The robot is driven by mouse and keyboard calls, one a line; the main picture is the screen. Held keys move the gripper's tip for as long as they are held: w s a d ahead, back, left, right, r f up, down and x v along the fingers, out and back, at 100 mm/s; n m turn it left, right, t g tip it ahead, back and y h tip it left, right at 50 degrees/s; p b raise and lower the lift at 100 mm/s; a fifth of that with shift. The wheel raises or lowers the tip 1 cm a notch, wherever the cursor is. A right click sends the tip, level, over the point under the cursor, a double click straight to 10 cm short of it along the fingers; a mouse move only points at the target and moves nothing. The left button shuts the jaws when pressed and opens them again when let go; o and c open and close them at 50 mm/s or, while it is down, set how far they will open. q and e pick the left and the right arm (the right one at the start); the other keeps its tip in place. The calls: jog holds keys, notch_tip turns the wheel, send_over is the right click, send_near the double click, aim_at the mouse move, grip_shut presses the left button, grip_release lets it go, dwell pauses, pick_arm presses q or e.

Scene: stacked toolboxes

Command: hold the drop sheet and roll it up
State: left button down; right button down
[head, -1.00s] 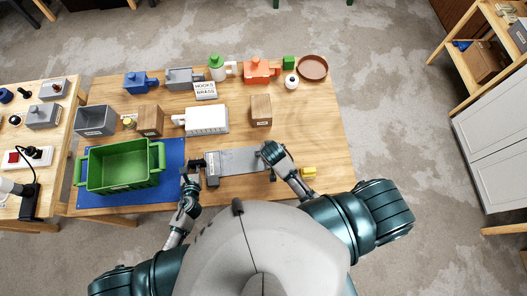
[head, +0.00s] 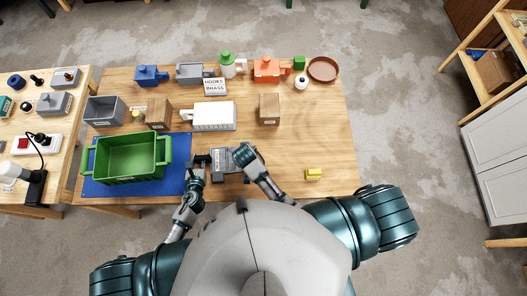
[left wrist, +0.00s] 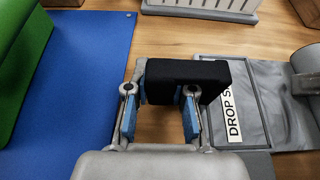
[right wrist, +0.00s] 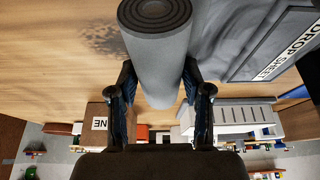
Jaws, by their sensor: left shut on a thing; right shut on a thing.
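The grey drop sheet (head: 222,160) lies on the table in front of me, its flat part short, with a framed "DROP SHEET" label (left wrist: 232,115) near its left end. Its right part is wound into a grey roll (right wrist: 158,60), whose spiral end shows in the right wrist view. My right gripper (head: 243,152) is shut on this roll, one finger on each side. My left gripper (head: 200,162) is shut on a black block (left wrist: 190,74) at the left end of the sheet. I cannot tell whether the block touches the sheet.
A green crate (head: 128,178) stands on a blue mat (head: 180,180) left of my left gripper. A white ribbed box (head: 213,115) and a wooden block (head: 269,108) stand behind the sheet. A small yellow thing (head: 313,174) lies right. The table between is clear.

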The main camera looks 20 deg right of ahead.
jog(key=a, duration=0.2)
jog(key=shift+w+a+f, duration=0.1)
jog(key=shift+w+a, duration=0.05)
jog(key=shift+a, duration=0.25)
jog(key=shift+c, duration=2.4)
grip_release()
jog(key=shift+d, duration=0.1)
jog(key=v, duration=1.2)
jog(key=shift+w, duration=0.15)
